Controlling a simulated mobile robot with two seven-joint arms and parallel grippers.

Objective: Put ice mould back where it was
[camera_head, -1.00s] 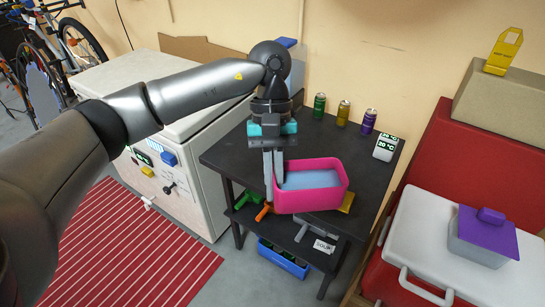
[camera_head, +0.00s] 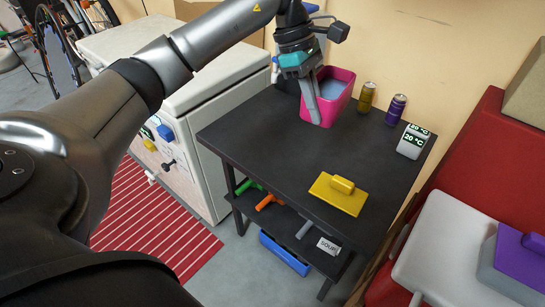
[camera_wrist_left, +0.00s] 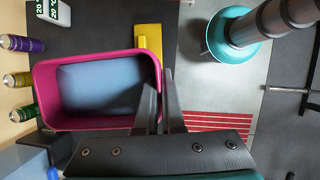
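The ice mould is a pink, box-shaped tray with a light blue inside (camera_head: 341,104). It is at the back of the dark table (camera_head: 265,135), near the wall; I cannot tell whether it rests on the top or hangs just above it. My left gripper (camera_head: 318,118) is at its near left side. In the left wrist view the mould (camera_wrist_left: 62,127) fills the left, and the left gripper's fingers (camera_wrist_left: 158,82) straddle its side wall, one inside and one outside, shut on it. My right gripper is not in view.
A yellow lid with a handle (camera_head: 338,194) lies at the table's front right. A gold can (camera_head: 366,97), a purple can (camera_head: 395,109) and a temperature display (camera_head: 412,141) stand right of the mould. A white chest (camera_head: 196,85) is left. The table's middle is clear.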

